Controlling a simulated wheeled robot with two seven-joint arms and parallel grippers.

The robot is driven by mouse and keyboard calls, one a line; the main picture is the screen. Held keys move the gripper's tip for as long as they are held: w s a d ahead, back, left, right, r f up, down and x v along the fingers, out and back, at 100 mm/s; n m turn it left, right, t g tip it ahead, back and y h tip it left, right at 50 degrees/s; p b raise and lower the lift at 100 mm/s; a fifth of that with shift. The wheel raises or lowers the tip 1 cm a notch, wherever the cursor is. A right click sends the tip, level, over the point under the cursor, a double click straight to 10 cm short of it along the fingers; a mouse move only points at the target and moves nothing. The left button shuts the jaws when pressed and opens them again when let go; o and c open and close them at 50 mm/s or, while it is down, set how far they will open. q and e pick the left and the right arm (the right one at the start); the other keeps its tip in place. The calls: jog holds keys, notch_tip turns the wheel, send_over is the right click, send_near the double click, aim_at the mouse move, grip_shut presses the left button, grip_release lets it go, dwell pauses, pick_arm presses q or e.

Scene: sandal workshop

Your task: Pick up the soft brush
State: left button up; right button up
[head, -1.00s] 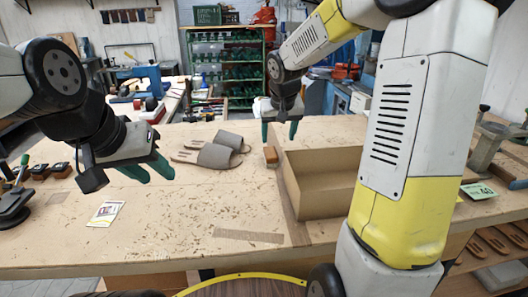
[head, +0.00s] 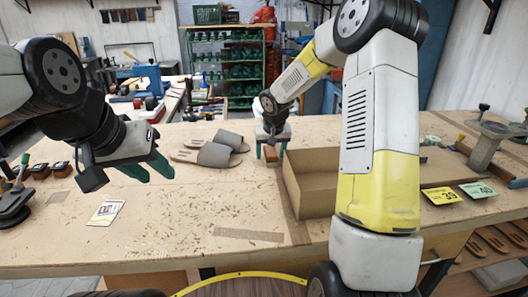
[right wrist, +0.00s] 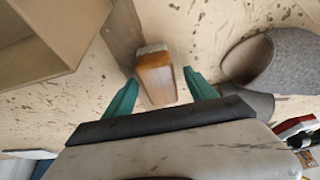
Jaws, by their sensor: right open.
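The soft brush (head: 270,157) is a small block with a brown wooden back. It lies on the bench between the sandals and the cardboard box. In the right wrist view the brush (right wrist: 156,80) shows its wood and a pale bristle edge at the far end. My right gripper (head: 270,151) is open with its green fingers at the brush, one on each side. The right wrist view shows gaps between the fingers (right wrist: 160,92) and the brush. My left gripper (head: 152,172) is over the left of the bench, apart from the brush; its green fingers look spread and hold nothing.
Grey sandals (head: 214,153) lie just left of the brush. An open cardboard box (head: 312,190) stands close on its right. A printed card (head: 106,213) lies at front left. Yellow and green number cards (head: 444,195) lie at right. The bench front is mostly clear.

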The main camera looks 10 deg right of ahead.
jog(key=shift+c, duration=0.3)
grip_shut()
jog(key=shift+r, duration=0.1)
